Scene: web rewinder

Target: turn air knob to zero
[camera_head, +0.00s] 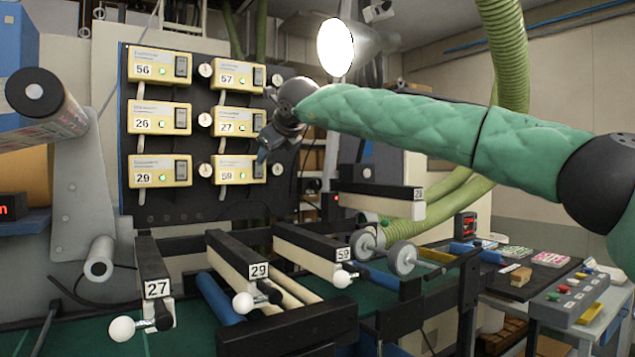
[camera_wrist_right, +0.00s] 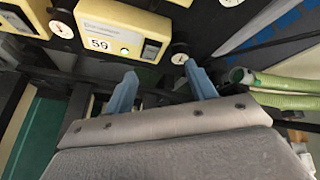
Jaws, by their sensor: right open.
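A dark upright panel (camera_head: 150,205) carries yellow boxes, with small round white dials beside them. The yellow box labelled 59 (camera_head: 238,170) is at its lower right, and it also shows in the right wrist view (camera_wrist_right: 112,35). A white dial (camera_head: 277,170) is at this box's right side and shows in the right wrist view (camera_wrist_right: 180,58). I cannot tell which part is the air knob, or its setting. My right gripper (camera_head: 263,153) is in front of the panel's right edge. In the right wrist view its blue fingers (camera_wrist_right: 160,70) are apart and empty, with the dial beyond them. My left gripper is out of view.
Below the panel, bars labelled 27 (camera_head: 157,289), 29 (camera_head: 258,271) and 59 (camera_head: 343,254) jut forward with white ball knobs. A green hose (camera_wrist_right: 285,90) lies right of the fingers. A side table (camera_head: 540,300) with a button box stands at right.

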